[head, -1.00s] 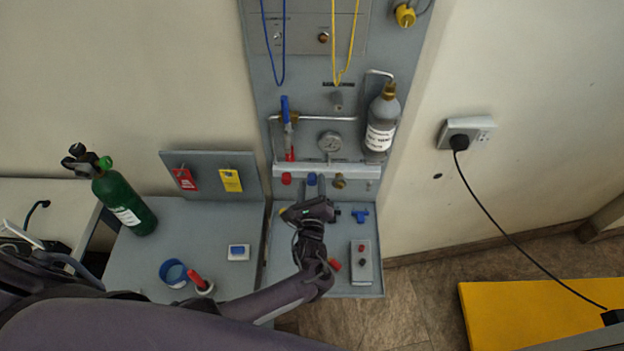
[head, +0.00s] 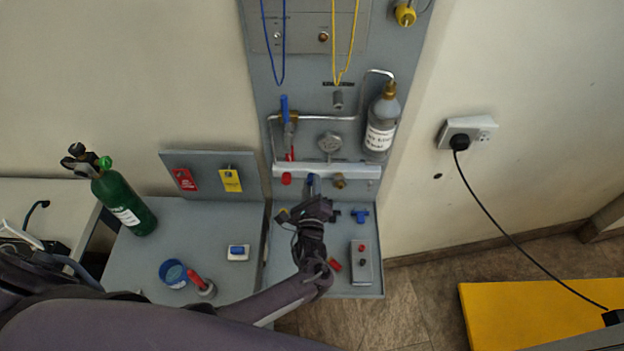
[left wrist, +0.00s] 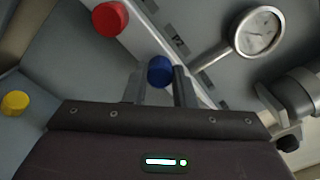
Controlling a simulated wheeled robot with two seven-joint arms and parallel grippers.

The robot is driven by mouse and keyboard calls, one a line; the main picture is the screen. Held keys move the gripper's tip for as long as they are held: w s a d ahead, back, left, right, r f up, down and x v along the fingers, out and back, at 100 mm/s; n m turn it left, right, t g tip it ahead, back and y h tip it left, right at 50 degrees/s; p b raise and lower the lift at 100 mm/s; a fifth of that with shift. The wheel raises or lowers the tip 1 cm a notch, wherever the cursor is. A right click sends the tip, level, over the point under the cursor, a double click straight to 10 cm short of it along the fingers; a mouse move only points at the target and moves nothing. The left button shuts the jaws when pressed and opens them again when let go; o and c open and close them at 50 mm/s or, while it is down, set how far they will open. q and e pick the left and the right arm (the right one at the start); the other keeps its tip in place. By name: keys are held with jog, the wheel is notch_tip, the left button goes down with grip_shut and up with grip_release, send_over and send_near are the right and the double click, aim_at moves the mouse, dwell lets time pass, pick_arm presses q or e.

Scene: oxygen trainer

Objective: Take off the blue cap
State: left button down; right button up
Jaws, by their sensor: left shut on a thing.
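The blue cap (head: 310,178) is at the pale manifold bar (head: 335,170) on the grey panel, between a red cap (head: 286,178) and a brass fitting (head: 339,181). In the left wrist view the blue cap (left wrist: 160,70) is between the two fingertips, in front of the bar. My left gripper (head: 312,186) is shut on it from the front; its fingers show in the left wrist view (left wrist: 159,84). I cannot tell whether the cap is still seated on its port. My right gripper is not in view.
A round gauge (head: 330,142) and a grey bottle (head: 382,122) are on the panel above the bar.

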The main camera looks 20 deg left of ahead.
pick_arm(q)
jog(key=shift+n, duration=0.4)
jog(key=n, duration=0.3)
jog(key=shift+b, duration=0.3)
jog(key=n, duration=0.3)
jog(key=shift+n+b, duration=0.35)
jog(key=shift+n, duration=0.05)
